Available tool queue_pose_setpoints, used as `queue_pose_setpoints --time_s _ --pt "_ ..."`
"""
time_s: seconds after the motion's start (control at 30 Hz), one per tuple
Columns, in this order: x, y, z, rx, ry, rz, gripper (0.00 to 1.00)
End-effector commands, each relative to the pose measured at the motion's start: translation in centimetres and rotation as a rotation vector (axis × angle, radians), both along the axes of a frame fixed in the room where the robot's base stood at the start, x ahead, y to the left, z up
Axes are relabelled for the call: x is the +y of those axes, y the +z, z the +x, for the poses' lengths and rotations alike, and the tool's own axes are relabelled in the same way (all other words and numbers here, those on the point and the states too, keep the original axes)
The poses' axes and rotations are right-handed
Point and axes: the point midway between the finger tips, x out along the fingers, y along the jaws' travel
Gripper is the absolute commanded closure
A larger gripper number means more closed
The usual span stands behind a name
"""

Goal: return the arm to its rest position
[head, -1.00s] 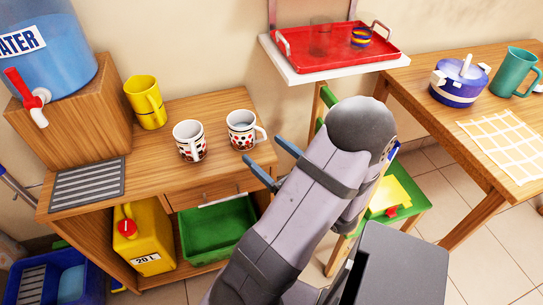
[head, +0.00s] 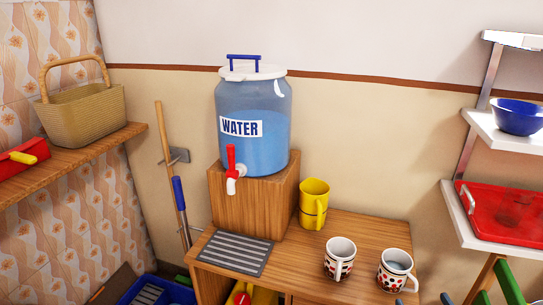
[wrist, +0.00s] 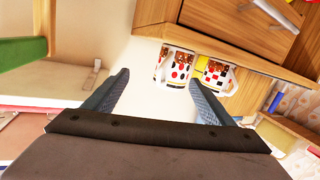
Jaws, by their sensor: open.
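My gripper (wrist: 158,82) is open and empty in the wrist view, its two dark blue-grey fingers spread apart. In the head view only the fingertips (head: 464,298) show at the bottom right edge; the rest of my arm is out of frame. Two white mugs with a red and black pattern, a left one (head: 339,258) and a right one (head: 396,270), stand upright on the wooden cabinet (head: 320,228). The fingertips are right of the right mug and apart from it. The wrist view shows both mugs beyond the fingers, upside down.
Yellow cups (head: 314,203) stand behind the mugs, beside the water dispenser (head: 252,125) on its wooden block. A white wall shelf on the right holds a red tray (head: 503,212), with a blue bowl (head: 517,116) above. A basket (head: 83,107) sits on the left shelf.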

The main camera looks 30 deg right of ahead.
Motion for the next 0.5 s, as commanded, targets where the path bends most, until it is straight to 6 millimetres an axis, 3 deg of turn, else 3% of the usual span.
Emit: queue_pose_setpoints --time_s 0.03,0.33,0.4,0.5 --pt "-0.8 2.1 -0.4 0.056 -0.029 -0.024 0.23" --pt "-4.9 8.1 -3.7 0.383 -0.237 -0.108 0.23" --pt "-5.6 9.2 -3.4 0.448 -0.268 -0.125 0.23" --pt "-5.9 9.3 -1.5 0.502 -0.273 -0.139 0.23"
